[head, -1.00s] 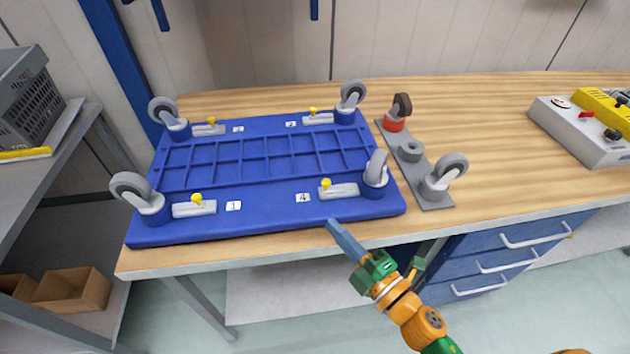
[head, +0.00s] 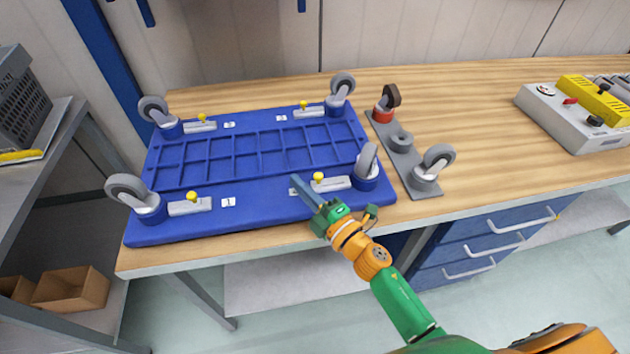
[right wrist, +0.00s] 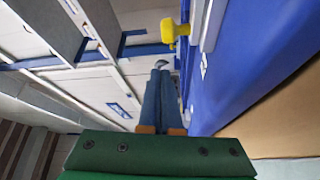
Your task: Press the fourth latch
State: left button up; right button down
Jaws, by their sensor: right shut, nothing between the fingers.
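The blue dolly (head: 270,202) lies upside down on the wooden bench, a caster at each corner. The fourth latch (head: 333,183), grey with a yellow knob (head: 318,178), is at the near right, beside label 4, which my gripper partly covers. My right gripper (head: 297,181) is shut and empty, its tips over the dolly's near edge just left of the yellow knob. In the right wrist view the shut fingers (right wrist: 161,72) point ahead, with a yellow knob (right wrist: 174,31) just beyond and right of the tips. My left gripper is out of view.
Other latches with yellow knobs sit at the near left (head: 192,200), far left (head: 202,121) and far right (head: 303,108). A grey fixture (head: 408,160) with casters stands right of the dolly. A control box (head: 565,120) is farther right. The bench between is clear.

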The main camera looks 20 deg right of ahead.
aim_at(315, 186)
jog(key=d, duration=0.3)
jog(key=shift+d+f, duration=0.1)
jog(key=shift+f, duration=0.3)
jog(key=shift+d, duration=1.2)
